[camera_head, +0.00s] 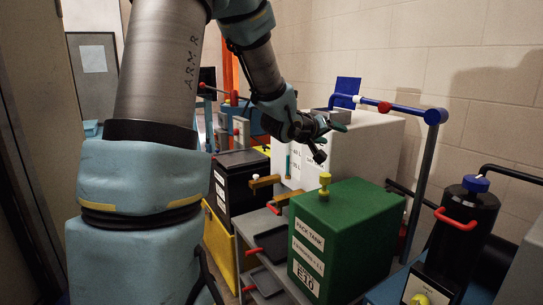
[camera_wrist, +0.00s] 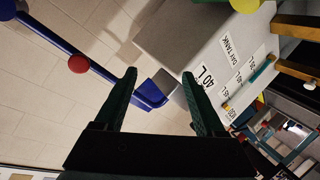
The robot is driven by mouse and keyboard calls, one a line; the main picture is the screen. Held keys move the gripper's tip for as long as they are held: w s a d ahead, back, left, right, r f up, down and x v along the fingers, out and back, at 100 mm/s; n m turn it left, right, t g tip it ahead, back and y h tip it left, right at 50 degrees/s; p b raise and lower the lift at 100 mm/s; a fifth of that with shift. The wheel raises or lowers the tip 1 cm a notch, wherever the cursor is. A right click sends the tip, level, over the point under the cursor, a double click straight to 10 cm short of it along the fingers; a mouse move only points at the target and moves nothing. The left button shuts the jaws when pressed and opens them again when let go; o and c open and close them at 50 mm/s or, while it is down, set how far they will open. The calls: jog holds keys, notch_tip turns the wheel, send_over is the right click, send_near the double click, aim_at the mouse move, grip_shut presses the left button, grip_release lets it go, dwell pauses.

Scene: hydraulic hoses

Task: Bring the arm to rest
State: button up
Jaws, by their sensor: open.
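My gripper (camera_head: 326,129) is at the end of my raised arm in the head view, in front of the white tank (camera_head: 375,150) and above and behind the green tank (camera_head: 347,235). In the wrist view my gripper (camera_wrist: 160,88) shows two dark green fingers spread apart, with nothing between them. The wrist view also shows the day tank (camera_wrist: 190,45), a pale grey box with labels, beyond the fingers. I cannot tell the exact gap between my gripper and the tank.
A blue pipe (camera_head: 405,110) with a red ball runs along the wall side. A black cylinder (camera_head: 466,235) with a blue cap stands at the right. A black tank (camera_head: 238,185) stands left of the white tank. A yellow panel (camera_head: 220,250) is below it.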

jog(key=s+a+f+y, duration=0.2)
jog(key=a+f+y, duration=0.4)
jog(key=a, duration=0.5)
jog(key=s+a+f+g+y, duration=0.2)
jog(key=s+a+f+g, duration=0.2)
jog(key=s+a, duration=0.3)
jog(key=s+a+f+g+y, duration=0.2)
jog(key=s+a+f+g, duration=0.2)
jog(key=s+a, duration=0.4)
jog(key=s+f, duration=0.1)
jog(key=s, duration=0.3)
jog(key=shift+s+g, duration=0.3)
jog(key=shift+s, duration=0.05)
jog(key=shift+c, duration=0.3)
